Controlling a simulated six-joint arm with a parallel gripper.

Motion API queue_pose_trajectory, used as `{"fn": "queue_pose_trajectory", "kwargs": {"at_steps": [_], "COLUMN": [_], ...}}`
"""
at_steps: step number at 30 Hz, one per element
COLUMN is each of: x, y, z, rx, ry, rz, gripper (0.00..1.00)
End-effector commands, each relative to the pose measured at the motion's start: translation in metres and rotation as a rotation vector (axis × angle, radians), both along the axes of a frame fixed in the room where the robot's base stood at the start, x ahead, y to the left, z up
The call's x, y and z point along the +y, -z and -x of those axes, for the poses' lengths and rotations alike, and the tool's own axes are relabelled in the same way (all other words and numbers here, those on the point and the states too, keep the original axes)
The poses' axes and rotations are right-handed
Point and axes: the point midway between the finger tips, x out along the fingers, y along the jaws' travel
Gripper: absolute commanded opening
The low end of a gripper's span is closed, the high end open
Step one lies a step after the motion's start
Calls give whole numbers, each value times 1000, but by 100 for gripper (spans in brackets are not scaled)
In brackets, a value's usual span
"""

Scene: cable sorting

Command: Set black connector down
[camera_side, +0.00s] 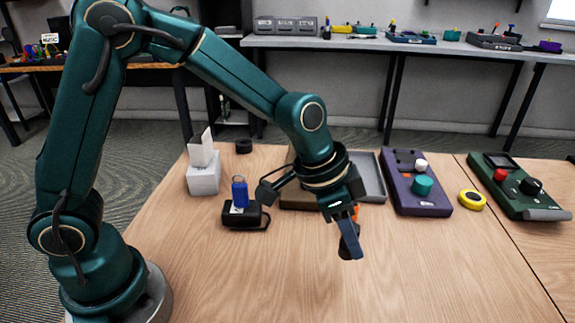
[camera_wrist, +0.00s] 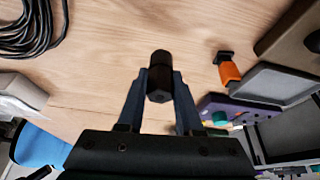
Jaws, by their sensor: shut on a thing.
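The black connector (camera_wrist: 159,77) is a dark cylinder between my two fingertips in the wrist view. My gripper (camera_wrist: 160,88) is shut on it, with one finger against each side. In the side view my gripper (camera_side: 350,238) points down over the front middle of the wooden table. The black connector (camera_side: 343,249) shows there only in part, behind a finger. I cannot tell whether it touches the table. An orange connector with a black end (camera_wrist: 229,70) lies apart to the right in the wrist view. A bit of orange (camera_side: 356,211) shows behind my gripper in the side view.
A grey tray (camera_side: 375,190) and a purple panel (camera_side: 417,204) stand behind my gripper. A blue item (camera_side: 240,190) and a white box (camera_side: 203,178) are left. The front table is clear.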

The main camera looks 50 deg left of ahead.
Motion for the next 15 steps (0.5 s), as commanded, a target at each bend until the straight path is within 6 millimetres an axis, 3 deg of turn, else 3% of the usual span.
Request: {"fn": "queue_pose_trajectory", "kwargs": {"at_steps": [6, 15], "x": [-26, -28], "y": [16, 49], "z": [0, 1], "rx": [-1, 6], "ry": [2, -2], "rz": [0, 1], "gripper": [0, 0]}}
